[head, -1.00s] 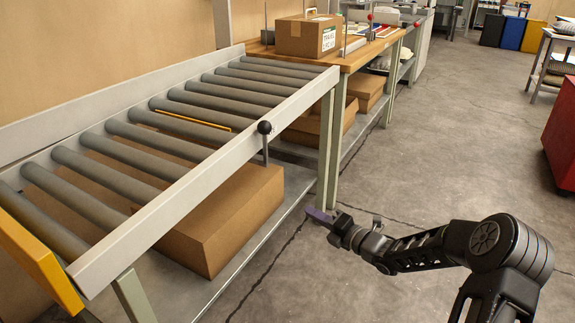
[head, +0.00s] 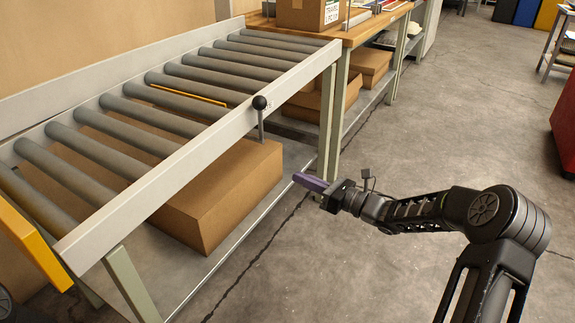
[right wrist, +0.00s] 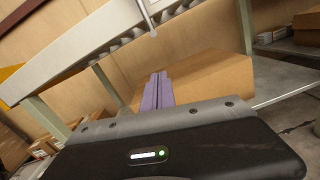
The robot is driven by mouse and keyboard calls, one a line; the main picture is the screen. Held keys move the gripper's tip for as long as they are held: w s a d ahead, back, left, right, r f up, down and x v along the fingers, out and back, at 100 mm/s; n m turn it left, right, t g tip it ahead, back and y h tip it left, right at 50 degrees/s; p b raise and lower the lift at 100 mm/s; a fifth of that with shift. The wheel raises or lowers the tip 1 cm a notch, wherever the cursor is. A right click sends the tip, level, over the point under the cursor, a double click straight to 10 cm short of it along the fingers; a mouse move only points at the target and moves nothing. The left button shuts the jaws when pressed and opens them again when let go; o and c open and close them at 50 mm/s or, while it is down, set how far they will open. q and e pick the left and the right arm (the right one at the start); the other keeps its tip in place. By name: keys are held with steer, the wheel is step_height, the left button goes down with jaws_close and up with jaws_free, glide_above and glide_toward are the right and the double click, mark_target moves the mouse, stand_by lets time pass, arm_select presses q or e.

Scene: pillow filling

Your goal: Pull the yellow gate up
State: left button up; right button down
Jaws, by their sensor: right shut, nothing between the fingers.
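A thin yellow bar (head: 188,94) lies low between two rollers of the conveyor (head: 150,195). A yellow panel (head: 36,245) stands across the conveyor's near left end, and its edge shows in the right wrist view (right wrist: 10,72). I cannot tell which of the two is the gate. A lever with a black ball knob (head: 260,103) sits on the conveyor's front rail; its rod end shows in the right wrist view (right wrist: 152,30). My right gripper (head: 303,180), with purple fingers (right wrist: 158,92), is shut and empty, to the right of the lever and below the rail. My left gripper is out of view.
A large cardboard box (head: 215,195) lies on the shelf under the rollers. A wooden table (head: 345,35) with a carton (head: 310,12) adjoins the conveyor's far end. The conveyor's green leg (head: 328,125) stands just behind my right gripper.

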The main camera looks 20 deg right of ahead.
mark_target(262, 128)
steer(key=w+a+r+b, duration=0.2)
steer(key=w+a+r, duration=0.2)
steer(key=w, duration=0.4)
steer(key=shift+w+a+r, duration=0.15)
steer(key=shift+w+a, duration=0.2)
steer(key=shift+a, duration=0.45)
step_height(262, 128, up, 6)
steer(key=shift+r+b, duration=0.25)
steer(key=shift+b, duration=0.4)
